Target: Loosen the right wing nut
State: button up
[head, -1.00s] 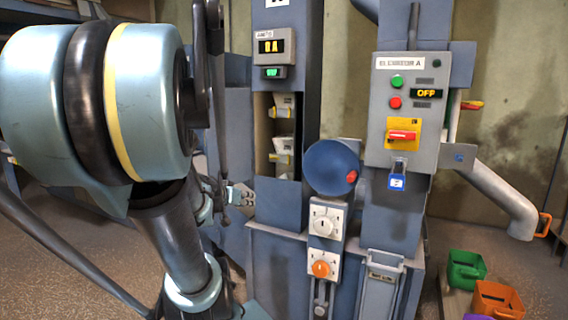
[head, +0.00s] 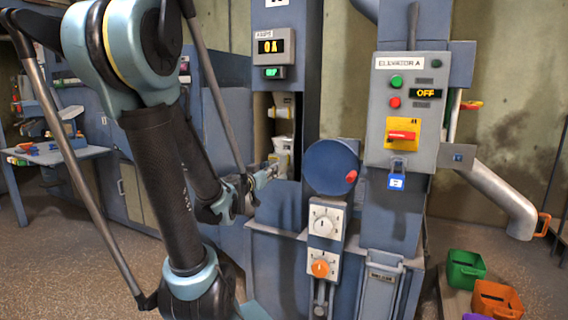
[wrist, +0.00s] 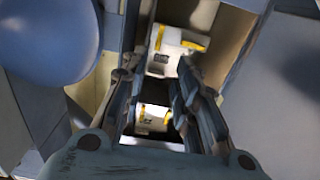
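My gripper (wrist: 162,68) points into the tall opening (head: 262,130) of the blue elevator casing. White buckets with yellow bands show inside: an upper one (wrist: 176,52) beyond the fingertips and a lower one (wrist: 152,118) between the fingers. In the head view an upper bucket (head: 283,112) shows above my gripper. I cannot make out the right wing nut; it is too small or hidden.
A round blue cover (head: 330,166) with a red knob stands right of the opening. Dials (head: 325,222) sit below it. The control panel (head: 408,110) reads OFF, with a blue padlock tag (head: 396,181) under its red switch. Coloured bins (head: 466,268) stand at the lower right.

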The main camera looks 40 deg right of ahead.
aim_at(287, 159)
jog(key=x, duration=1.4)
jog(key=shift+w+d, duration=0.15)
jog(key=shift+d, duration=0.1)
grip_shut()
